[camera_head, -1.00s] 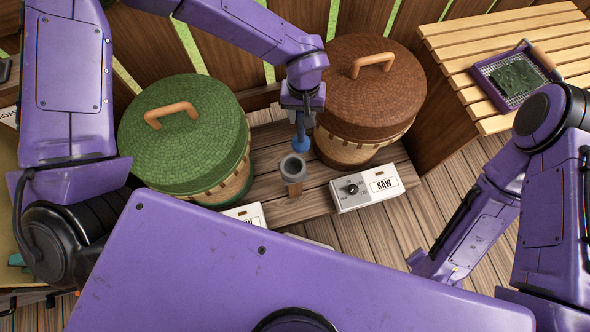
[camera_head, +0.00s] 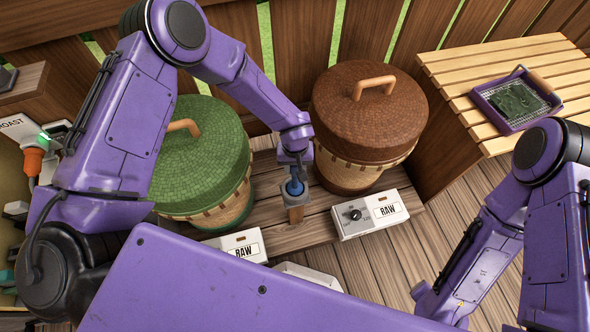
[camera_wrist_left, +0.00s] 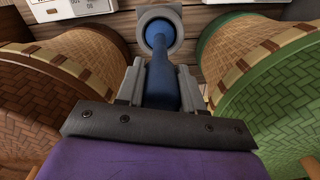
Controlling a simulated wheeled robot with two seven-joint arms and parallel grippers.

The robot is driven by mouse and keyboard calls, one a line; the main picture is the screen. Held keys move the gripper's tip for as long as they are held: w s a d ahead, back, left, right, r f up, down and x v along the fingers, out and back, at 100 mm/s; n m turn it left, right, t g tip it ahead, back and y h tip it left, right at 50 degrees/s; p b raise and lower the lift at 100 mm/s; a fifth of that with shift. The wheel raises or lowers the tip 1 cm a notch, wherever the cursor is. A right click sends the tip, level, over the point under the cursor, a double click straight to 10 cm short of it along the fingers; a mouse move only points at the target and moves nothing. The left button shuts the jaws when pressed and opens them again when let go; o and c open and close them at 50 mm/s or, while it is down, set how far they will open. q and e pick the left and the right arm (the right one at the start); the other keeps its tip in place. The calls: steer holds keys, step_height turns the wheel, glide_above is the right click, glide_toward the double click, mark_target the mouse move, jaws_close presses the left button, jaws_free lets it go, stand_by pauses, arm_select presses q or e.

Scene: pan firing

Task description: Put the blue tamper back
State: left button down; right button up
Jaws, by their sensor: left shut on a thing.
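The blue tamper (camera_head: 294,187) points down between the two lidded baskets. My left gripper (camera_head: 293,176) is shut on it from above. In the left wrist view the blue tamper (camera_wrist_left: 161,72) lies between the two grey fingers. Its rounded far end sits at the opening of the grey square-rimmed holder (camera_wrist_left: 177,14), inside the ring as seen from there. How deep the tamper sits is hidden. My right arm shows at the right, but its gripper is out of the picture.
A green-lidded basket (camera_head: 205,150) stands left of the holder and a brown-lidded basket (camera_head: 365,105) right of it, both close. White RAW boxes (camera_head: 370,214) and (camera_head: 238,247) sit in front. A slatted table (camera_head: 450,62) holds a purple mesh tray (camera_head: 484,105).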

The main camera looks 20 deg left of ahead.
arm_select(q)
steer(key=shift+f, duration=0.45)
steer(key=shift+f, duration=0.15)
steer(key=c, duration=0.7)
jaws_free()
steer(key=shift+f+b, duration=0.15)
steer(key=shift+b, duration=0.25)
step_height(320, 180, up, 11)
steer(key=shift+w+f+p, duration=0.1)
steer(key=shift+w+p, duration=0.05)
steer(key=shift+p, duration=0.2)
